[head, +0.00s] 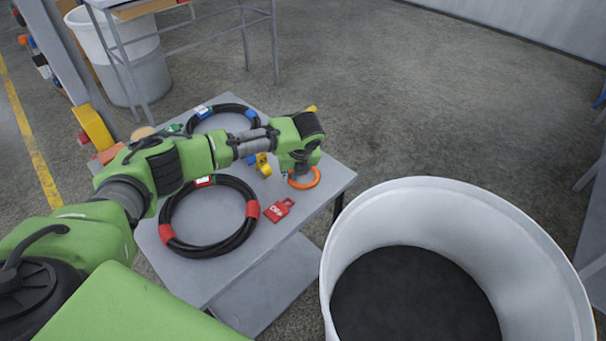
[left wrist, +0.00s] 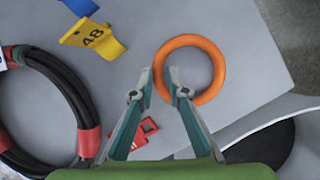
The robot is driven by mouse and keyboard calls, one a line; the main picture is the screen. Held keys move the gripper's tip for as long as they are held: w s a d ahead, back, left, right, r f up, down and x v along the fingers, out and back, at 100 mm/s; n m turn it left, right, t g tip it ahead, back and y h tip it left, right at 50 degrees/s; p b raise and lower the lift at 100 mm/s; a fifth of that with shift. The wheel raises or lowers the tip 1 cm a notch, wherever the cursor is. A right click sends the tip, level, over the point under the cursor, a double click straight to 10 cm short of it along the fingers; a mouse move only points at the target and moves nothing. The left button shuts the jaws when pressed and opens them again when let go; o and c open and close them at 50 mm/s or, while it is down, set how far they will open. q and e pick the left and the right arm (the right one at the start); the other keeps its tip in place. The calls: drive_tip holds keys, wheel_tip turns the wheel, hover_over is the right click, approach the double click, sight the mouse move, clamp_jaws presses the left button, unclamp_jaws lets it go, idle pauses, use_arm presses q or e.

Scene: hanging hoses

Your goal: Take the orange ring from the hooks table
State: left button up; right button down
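The orange ring (head: 318,179) lies flat on the grey hooks table (head: 335,177), close to its right edge. It shows whole but for a small covered part in the left wrist view (left wrist: 219,66). My left gripper (head: 300,175) points down over the ring and hides part of it in the head view. In the left wrist view its two fingers (left wrist: 161,84) are apart, one tip outside the ring's left side and the other over its inner edge. I cannot tell whether the tips touch the ring or the table. My right gripper is in neither view.
Two coiled black hoses, the nearer with red bands (head: 253,209), lie on the table. A red tag (head: 278,211) and a yellow piece marked 48 (left wrist: 94,37) lie near the ring. A large white bin (head: 455,200) stands to the right of the table.

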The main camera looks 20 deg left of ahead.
use_arm(q)
drive_tip(key=shift+f, duration=0.2)
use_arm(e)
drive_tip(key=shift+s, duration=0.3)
use_arm(q)
clamp_jaws()
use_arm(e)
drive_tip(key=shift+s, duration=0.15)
use_arm(q)
drive_tip(key=shift+r, duration=0.1)
